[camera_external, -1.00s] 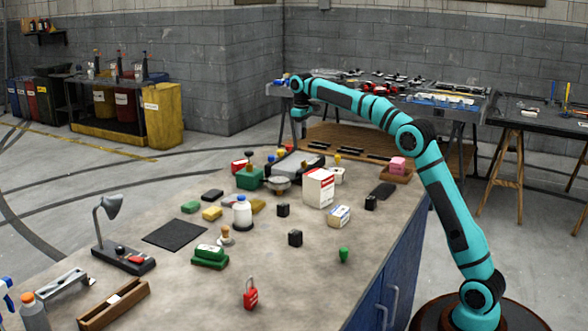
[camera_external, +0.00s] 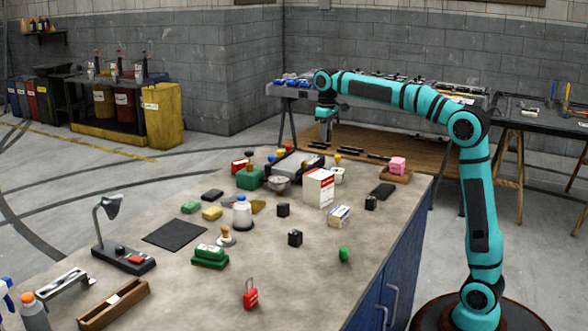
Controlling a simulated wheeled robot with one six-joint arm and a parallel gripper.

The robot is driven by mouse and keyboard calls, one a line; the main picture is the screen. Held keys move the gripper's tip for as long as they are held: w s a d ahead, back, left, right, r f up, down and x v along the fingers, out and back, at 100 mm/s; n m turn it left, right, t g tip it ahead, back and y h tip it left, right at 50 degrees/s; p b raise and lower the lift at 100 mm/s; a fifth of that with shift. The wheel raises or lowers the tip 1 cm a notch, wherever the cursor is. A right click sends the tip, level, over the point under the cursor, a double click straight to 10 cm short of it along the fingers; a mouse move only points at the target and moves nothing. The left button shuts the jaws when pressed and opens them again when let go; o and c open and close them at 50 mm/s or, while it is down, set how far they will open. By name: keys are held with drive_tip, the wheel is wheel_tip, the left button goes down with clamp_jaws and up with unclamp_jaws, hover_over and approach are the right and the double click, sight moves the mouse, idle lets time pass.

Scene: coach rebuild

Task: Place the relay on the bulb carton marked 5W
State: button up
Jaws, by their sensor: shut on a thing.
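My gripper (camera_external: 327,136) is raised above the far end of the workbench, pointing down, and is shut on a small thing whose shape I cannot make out. A tall white carton with red marking (camera_external: 318,187) stands on the bench below it. Small black blocks stand at the middle (camera_external: 295,238), left of the tall carton (camera_external: 283,210) and to the right (camera_external: 370,202). I cannot tell whether any is a relay.
A green box (camera_external: 250,178), a metal bowl (camera_external: 279,185) and a white bottle (camera_external: 242,211) crowd the bench's middle. A pink block (camera_external: 398,164) sits on a brown base at the far right. The bench's front right is mostly clear around a red padlock (camera_external: 250,294).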

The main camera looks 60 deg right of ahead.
hover_over(336, 170)
drive_tip(key=w, duration=0.1)
drive_tip(key=f, duration=0.6)
drive_tip(key=s+f, duration=0.1)
drive_tip(key=f, duration=0.3)
drive_tip(key=shift+a, duration=0.1)
drive_tip(key=shift+f, duration=0.2)
drive_tip(key=o, duration=1)
drive_tip(key=shift+c, duration=0.2)
drive_tip(key=shift+r, duration=0.1)
wheel_tip(336, 170, up, 12)
drive_tip(key=shift+r, duration=0.1)
